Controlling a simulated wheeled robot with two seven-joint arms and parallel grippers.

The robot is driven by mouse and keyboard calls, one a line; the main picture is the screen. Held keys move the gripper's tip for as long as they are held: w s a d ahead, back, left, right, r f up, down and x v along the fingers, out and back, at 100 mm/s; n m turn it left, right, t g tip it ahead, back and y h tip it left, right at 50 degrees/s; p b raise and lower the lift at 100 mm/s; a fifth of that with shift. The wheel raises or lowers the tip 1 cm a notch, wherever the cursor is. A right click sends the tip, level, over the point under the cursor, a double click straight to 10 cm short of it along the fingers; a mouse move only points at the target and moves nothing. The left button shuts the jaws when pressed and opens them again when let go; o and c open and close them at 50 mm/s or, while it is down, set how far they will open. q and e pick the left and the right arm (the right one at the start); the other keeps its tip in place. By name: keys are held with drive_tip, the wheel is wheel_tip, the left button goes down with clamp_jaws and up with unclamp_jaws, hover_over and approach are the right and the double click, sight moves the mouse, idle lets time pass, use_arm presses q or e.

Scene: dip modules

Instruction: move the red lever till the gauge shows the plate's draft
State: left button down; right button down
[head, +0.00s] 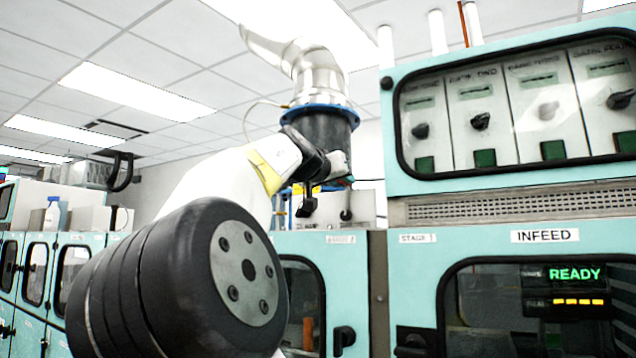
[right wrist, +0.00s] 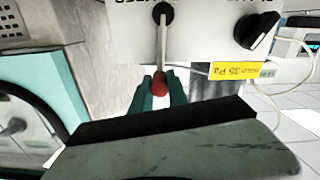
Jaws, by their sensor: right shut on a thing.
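In the right wrist view the red lever (right wrist: 160,83) is a thin metal rod with a red knob at its end, coming out of a dark round hole in a white box. My right gripper (right wrist: 161,93) has its two teal fingers shut on the red knob, one on each side. In the head view my right gripper (head: 318,185) is up by the white box below the black duct collar, and the red knob does not show there. A yellow plate (right wrist: 237,71), seen upside down, appears to read "HOLD 35 Pa". I see no gauge face in either view. My left gripper is out of view.
A black pointer knob (right wrist: 258,28) sits on the box beside the lever. A silver duct (head: 318,72) with a blue flange rises above. The teal INFEED cabinet (head: 500,251) stands at the right, with a panel of several knobs on top. A thin cable hangs by the plate.

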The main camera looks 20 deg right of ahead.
drive_tip(key=w+n, duration=0.1)
drive_tip(key=a+n, duration=0.1)
drive_tip(key=n, duration=0.1)
drive_tip(key=shift+w+a+f, duration=0.15)
drive_tip(key=shift+w+a, duration=0.05)
drive_tip(key=shift+w, duration=0.15)
drive_tip(key=c, duration=1.3)
unclamp_jaws()
drive_tip(key=v, duration=0.8)
